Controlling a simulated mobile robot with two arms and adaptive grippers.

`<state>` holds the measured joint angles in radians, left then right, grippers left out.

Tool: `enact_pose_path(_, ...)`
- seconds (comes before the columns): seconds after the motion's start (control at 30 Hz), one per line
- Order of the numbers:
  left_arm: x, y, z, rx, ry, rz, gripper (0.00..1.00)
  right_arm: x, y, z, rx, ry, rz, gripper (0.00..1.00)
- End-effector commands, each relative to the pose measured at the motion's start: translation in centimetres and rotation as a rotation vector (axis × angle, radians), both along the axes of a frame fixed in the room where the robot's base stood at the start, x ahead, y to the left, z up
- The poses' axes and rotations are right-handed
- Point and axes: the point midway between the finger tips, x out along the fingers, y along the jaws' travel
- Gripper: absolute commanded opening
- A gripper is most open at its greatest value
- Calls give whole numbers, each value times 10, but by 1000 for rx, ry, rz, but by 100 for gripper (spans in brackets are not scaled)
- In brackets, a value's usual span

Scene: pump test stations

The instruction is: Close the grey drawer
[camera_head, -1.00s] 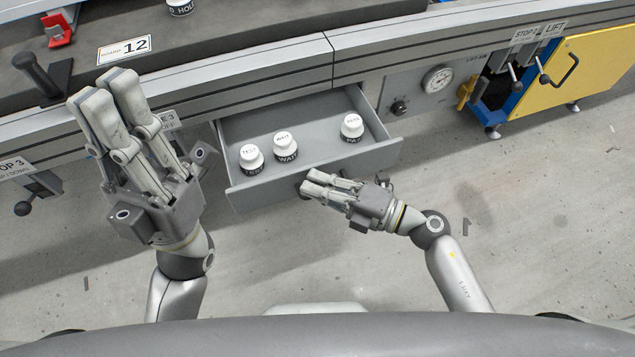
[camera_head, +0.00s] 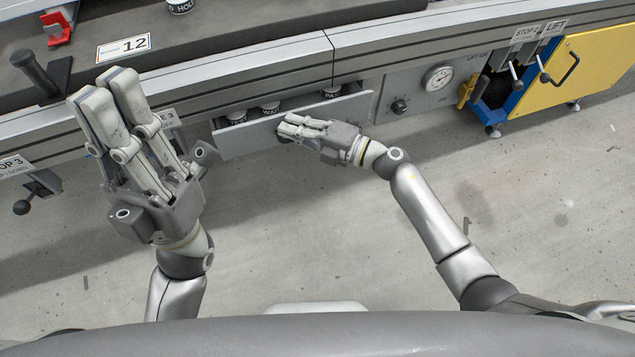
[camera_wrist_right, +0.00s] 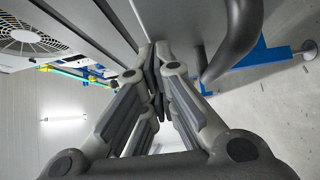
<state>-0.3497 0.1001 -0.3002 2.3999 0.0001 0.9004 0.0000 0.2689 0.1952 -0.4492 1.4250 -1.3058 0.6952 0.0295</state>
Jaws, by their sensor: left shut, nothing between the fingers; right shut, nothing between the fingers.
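The grey drawer (camera_head: 235,141) under the bench is mostly pushed in. A narrow gap behind its front still shows the tops of three labelled white-and-black cups (camera_head: 270,107). My right gripper (camera_head: 283,126) is shut and empty, with its fingertips at the drawer front, close to the dark handle. In the right wrist view my right gripper (camera_wrist_right: 158,60) has its fingers together beside a grey panel and a dark curved bar. Whether the fingertips touch the front is hard to tell. My left gripper (camera_head: 98,84) is shut and empty, raised left of the drawer.
The bench top (camera_head: 230,35) carries a board 12 sign (camera_head: 123,48), a black handle (camera_head: 36,73) and a red part. Right of the drawer are a gauge (camera_head: 437,78), levers and a yellow door (camera_head: 590,65). The floor in front is clear.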

Motion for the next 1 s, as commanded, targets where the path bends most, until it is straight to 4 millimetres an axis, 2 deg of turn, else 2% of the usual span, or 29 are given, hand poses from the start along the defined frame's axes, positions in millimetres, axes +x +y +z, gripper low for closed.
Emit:
enact_pose_path(0.1, 0, 0, -7, 0, 0, 0, 0, 18, 6, -1, -1, -2, 0, 0)
enact_pose_path(0.3, 0, 0, -10, 0, 1, 0, 0, 32, 10, -1, 0, 0, 0, 0)
enact_pose_path(1.0, 0, 0, -7, 0, 2, -1, 0, 36, 6, 3, 0, -4, -6, 0)
